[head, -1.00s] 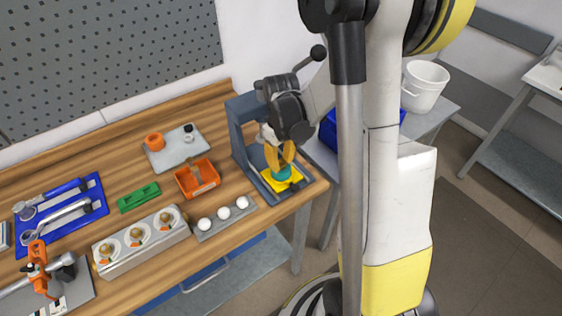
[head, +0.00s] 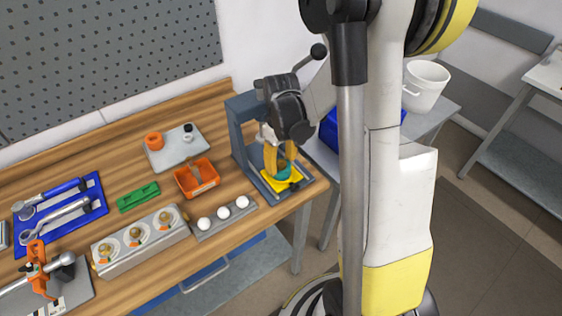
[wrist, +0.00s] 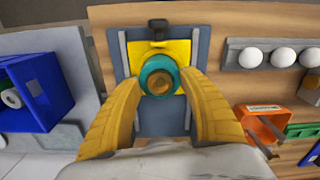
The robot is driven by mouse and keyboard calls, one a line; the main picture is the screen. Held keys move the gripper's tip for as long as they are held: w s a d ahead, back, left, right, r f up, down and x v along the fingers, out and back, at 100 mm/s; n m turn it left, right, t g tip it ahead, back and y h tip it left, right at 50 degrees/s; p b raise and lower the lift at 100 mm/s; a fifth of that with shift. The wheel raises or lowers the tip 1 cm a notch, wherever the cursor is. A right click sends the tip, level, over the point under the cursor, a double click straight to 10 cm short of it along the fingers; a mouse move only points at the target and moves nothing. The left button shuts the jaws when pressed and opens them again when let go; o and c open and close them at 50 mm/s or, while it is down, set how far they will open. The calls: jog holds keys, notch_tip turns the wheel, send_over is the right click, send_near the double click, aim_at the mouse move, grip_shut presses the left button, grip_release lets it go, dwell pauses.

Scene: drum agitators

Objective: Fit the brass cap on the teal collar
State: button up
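The teal collar (wrist: 147,66) stands on a yellow plate (wrist: 178,48) in the grey press-like frame (wrist: 202,64); in the head view the collar (head: 284,173) is partly hidden by my fingers. The round brass cap (wrist: 160,80) shows inside the teal ring from above, apparently resting on it; I cannot tell how deep or level it sits. My gripper (wrist: 159,76) is open, its yellow fingers apart on either side of the collar, with gaps visible. It also shows in the head view (head: 280,160), pointing down inside the frame.
An orange bin (head: 208,183), a holder with white balls (head: 223,213) and a grey block with brass-topped pieces (head: 140,240) lie left of the frame. A blue bin (wrist: 38,90) is on the neighbouring table. The frame's upright (head: 240,140) stands close to my gripper.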

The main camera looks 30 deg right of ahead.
notch_tip(320, 180, up, 12)
dwell(0.6)
dwell(0.4)
jog(key=s+a+m+t+b, duration=0.2)
jog(key=s+a+t+b, duration=0.4)
jog(key=s+a, duration=0.4)
jog(key=a+t, duration=0.1)
jog(key=a, duration=0.2)
jog(key=shift+s+a, duration=0.25)
jog(key=shift+s, duration=0.15)
